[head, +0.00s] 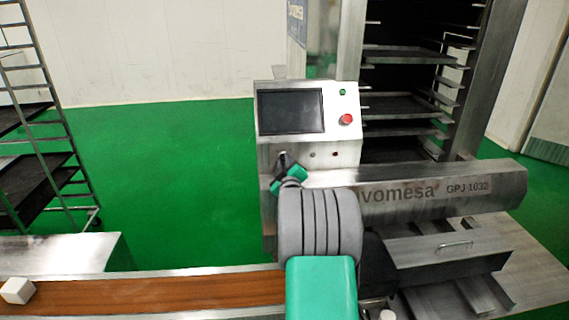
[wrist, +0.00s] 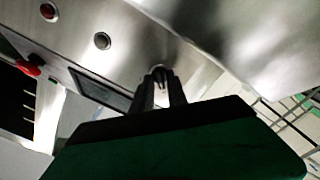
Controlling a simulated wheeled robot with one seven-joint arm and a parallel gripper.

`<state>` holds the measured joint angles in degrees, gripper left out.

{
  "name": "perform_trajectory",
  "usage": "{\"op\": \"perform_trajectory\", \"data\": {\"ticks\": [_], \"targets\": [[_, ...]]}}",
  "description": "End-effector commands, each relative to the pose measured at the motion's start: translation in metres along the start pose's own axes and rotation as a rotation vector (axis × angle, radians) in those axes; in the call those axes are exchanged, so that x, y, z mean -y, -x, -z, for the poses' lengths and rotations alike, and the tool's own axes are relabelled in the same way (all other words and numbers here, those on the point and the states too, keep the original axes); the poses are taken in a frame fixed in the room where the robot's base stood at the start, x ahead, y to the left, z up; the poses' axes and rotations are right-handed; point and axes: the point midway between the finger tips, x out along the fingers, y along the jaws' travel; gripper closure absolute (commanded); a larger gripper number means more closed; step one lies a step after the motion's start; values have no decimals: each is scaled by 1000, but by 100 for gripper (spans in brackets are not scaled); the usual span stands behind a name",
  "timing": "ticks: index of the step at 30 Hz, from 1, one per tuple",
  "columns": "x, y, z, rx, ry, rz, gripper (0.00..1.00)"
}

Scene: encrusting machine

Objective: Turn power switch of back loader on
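The back loader's control panel (head: 351,96) faces me in the head view. A dark knob-like switch (head: 282,157) is at its lower left, the likely power switch; its setting is too small to read. My gripper (head: 283,166) is at this switch, partly covering it. In the wrist view, the two dark fingers of my gripper (wrist: 160,84) straddle the dark switch (wrist: 158,73), with a narrow light gap between the fingers behind it. I cannot tell whether the fingers press on the switch.
The panel holds a black screen (head: 290,112), a red stop button (head: 347,119), a green button (head: 342,92) and small buttons (head: 312,155). A metal cylinder housing (head: 440,195) is right of my gripper. A brown conveyor (head: 150,298) is below.

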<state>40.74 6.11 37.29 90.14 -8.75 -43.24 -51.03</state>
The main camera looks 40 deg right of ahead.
Motion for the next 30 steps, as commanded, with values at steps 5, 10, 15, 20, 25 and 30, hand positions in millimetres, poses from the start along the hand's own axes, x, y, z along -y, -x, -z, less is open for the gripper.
{"op": "perform_trajectory", "data": {"ticks": [5,10,15,20,25,30], "targets": [[0,0,0,0,0,0,97],[0,0,0,0,0,0,100],[0,0,0,0,0,0,100],[0,0,0,0,-1,0,100],[1,0,-1,0,-19,0,100],[2,0,-2,-2,-76,-2,100]]}}
